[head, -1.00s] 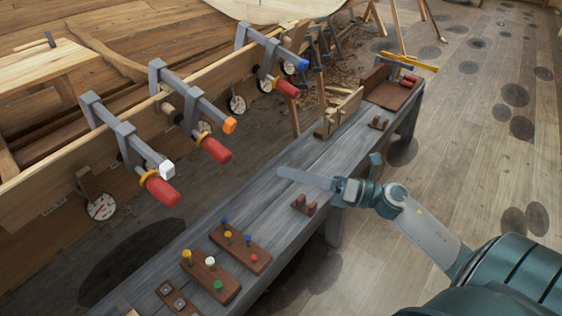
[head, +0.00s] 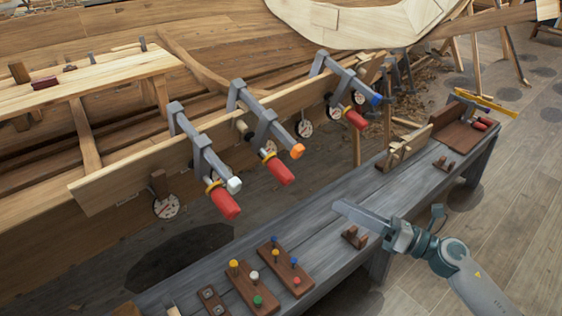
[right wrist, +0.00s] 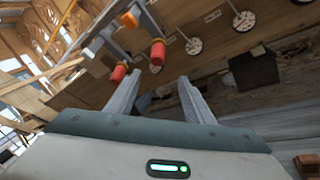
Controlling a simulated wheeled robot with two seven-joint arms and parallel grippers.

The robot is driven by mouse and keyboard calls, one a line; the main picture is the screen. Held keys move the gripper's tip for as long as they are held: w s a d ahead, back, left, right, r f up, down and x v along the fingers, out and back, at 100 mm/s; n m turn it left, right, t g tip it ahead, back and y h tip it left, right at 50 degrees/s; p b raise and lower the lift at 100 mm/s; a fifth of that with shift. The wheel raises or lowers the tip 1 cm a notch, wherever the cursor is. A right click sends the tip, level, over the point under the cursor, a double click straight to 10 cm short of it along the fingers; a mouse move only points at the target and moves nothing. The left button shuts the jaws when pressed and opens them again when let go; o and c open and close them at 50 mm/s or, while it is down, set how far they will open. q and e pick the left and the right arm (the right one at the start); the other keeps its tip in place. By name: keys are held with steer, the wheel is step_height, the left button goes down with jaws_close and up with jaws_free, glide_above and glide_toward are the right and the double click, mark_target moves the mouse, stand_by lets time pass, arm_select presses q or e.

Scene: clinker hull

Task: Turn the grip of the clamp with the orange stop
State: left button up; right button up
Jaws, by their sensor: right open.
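The clamp with the orange stop (head: 297,151) is the middle of three grey clamps on the hull plank in the head view. Its red grip (head: 280,172) hangs to the lower left of the stop, with a yellow collar above it. In the right wrist view the orange stop (right wrist: 129,20) is near the top, with what looks like its red grip (right wrist: 158,52) beyond the fingers. My right gripper (head: 340,208) is open and empty above the bench, to the right of and apart from the grip. Its two fingers (right wrist: 160,82) stand apart. My left gripper is out of view.
Neighbouring clamps have a white stop (head: 234,185) on the left and a blue stop (head: 376,100) on the right, each with a red grip. The grey bench (head: 320,236) carries peg boards (head: 252,288), a small wooden rack (head: 355,237) and a brown tray (head: 455,138). White dials hang below the plank.

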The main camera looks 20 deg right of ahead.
mark_target(291, 182)
arm_select(q)
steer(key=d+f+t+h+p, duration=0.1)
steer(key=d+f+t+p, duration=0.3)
steer(key=p, duration=0.4)
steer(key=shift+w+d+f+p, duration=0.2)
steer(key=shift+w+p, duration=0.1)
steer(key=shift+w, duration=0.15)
arm_select(e)
steer(key=shift+s+a+r+n+t+h, duration=0.35)
steer(key=shift+s+a+r+n+h, duration=0.15)
steer(key=shift+s+a+n+h, duration=0.45)
steer(key=shift+s+a+r+n+t+h, duration=0.35)
steer(key=shift+s+a+r+n+h, duration=0.2)
steer(key=shift+n+h, duration=0.55)
